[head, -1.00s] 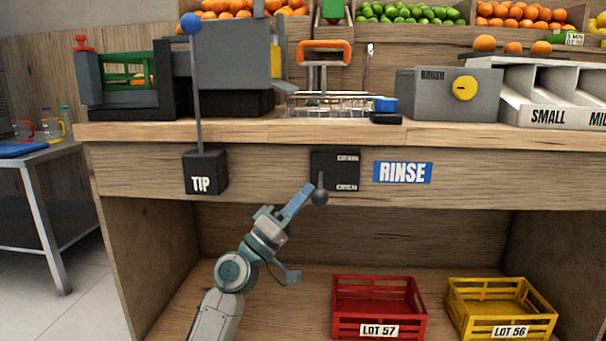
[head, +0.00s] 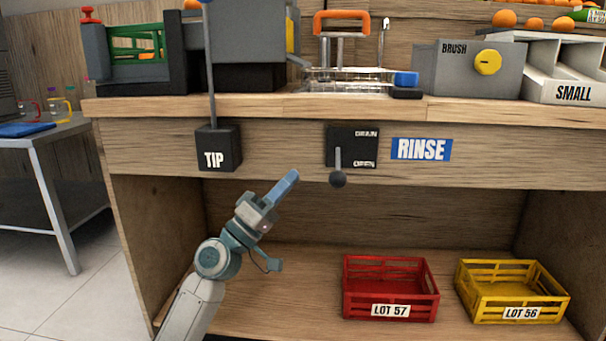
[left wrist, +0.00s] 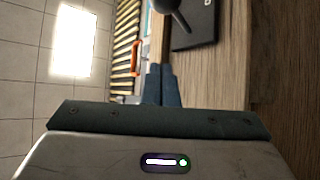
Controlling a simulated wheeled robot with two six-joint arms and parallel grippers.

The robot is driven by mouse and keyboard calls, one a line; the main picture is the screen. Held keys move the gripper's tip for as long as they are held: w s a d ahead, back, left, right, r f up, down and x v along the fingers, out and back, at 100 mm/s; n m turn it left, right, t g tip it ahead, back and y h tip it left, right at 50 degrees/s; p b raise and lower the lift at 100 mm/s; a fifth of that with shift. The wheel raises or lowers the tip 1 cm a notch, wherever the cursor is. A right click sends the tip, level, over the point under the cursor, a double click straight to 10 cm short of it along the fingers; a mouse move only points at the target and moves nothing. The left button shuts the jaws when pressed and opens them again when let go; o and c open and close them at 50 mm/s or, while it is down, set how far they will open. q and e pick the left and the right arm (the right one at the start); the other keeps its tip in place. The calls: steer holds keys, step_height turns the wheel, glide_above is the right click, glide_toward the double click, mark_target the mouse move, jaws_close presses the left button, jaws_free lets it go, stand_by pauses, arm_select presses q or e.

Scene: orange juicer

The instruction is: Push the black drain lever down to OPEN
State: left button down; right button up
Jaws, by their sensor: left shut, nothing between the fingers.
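The drain lever has a black plate (head: 366,146) on the counter's front panel, with small labels at its upper and lower right. Its grey stick ends in a dark ball knob (head: 338,179), which hangs at the plate's lower edge. My left gripper (head: 291,178) is shut and empty, left of the knob and apart from it. In the left wrist view, the shut fingers (left wrist: 161,84) point toward the panel, with the dark knob (left wrist: 168,5) and part of the black plate (left wrist: 195,25) beyond them at the top. My right gripper is in neither view.
A black TIP box (head: 218,149) with a tall rod stands left of the drain plate. A blue RINSE sign (head: 421,149) is to its right. A red crate (head: 391,290) and a yellow crate (head: 513,292) sit on the lower shelf. The space under the panel is open.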

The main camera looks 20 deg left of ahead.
arm_select(q)
steer(key=b+v, duration=0.1)
steer(key=v, duration=0.2)
steer(key=shift+w+f, duration=0.1)
stand_by(0.4)
